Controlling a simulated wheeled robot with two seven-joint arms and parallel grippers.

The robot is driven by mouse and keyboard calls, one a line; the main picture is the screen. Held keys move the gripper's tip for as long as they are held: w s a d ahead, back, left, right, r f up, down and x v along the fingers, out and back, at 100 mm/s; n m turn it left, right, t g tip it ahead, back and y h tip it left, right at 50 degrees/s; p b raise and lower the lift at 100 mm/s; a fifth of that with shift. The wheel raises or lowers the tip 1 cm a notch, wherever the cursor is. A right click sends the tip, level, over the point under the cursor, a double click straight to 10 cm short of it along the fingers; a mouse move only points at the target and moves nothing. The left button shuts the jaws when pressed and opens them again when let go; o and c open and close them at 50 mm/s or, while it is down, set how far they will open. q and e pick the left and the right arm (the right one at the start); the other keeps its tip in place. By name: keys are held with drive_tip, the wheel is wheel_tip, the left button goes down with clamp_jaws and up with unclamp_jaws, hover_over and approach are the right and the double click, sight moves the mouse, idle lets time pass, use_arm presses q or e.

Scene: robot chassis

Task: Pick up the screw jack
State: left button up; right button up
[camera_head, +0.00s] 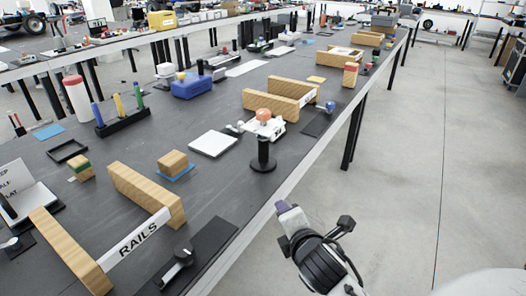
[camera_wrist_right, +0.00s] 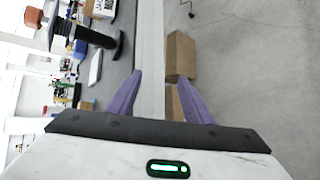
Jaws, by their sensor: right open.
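The screw jack (camera_head: 263,152) appears to be the black post on a round base with a white head and an orange top. It stands upright near the table's right edge. In the right wrist view it lies sideways at the upper left (camera_wrist_right: 85,36), with its orange top at the far left. My right gripper (camera_head: 284,207) is off the table edge, nearer the camera than the jack and apart from it. Its purple fingers (camera_wrist_right: 162,88) are spread, with nothing held between them. My left gripper is out of view.
A wooden holder with a white label (camera_head: 285,96) stands behind the jack. A white plate (camera_head: 213,144) lies left of it. The wooden rails holder (camera_head: 146,193) and a black lever piece (camera_head: 178,268) are nearer. Open floor (camera_head: 400,190) lies right of the table.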

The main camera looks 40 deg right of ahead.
drive_tip(key=w+d+r+n+t+h, duration=0.2)
drive_tip(key=w+d+r+n+t, duration=0.1)
drive_tip(key=w+r+n, duration=0.35)
drive_tip(key=n+t, duration=0.3)
drive_tip(key=n, duration=0.5)
approach(263, 146)
wheel_tip(263, 146, up, 3)
drive_tip(key=d, duration=0.1)
drive_tip(key=x, duration=0.5)
drive_tip(key=b+x, duration=0.1)
drive_tip(key=x, duration=0.4)
drive_tip(key=shift+w+a+f, duration=0.1)
drive_tip(key=shift+w+a, duration=0.05)
drive_tip(key=shift+w, duration=0.5)
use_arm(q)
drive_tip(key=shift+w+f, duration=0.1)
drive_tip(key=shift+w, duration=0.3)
use_arm(e)
clamp_jaws()
